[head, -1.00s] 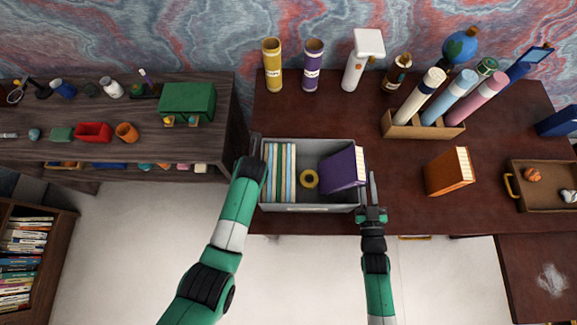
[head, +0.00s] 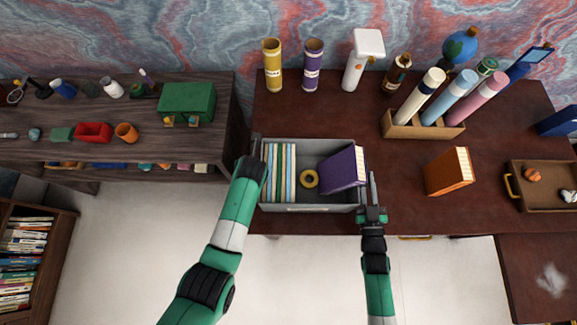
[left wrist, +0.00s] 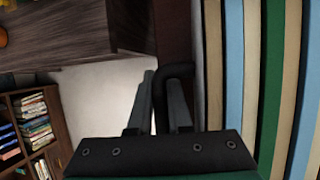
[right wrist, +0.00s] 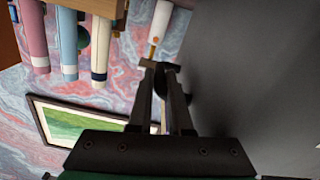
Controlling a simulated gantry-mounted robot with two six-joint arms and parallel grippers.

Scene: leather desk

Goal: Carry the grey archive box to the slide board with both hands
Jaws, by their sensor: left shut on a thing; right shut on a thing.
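The grey archive box (head: 285,208) sits on the dark red desk top near its front edge. I cannot pick out the slide board.
An orange binder (head: 448,171) stands right of the box, with a brown tray (head: 540,205) beyond. A dark shelf unit (head: 60,155) adjoins on the left.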

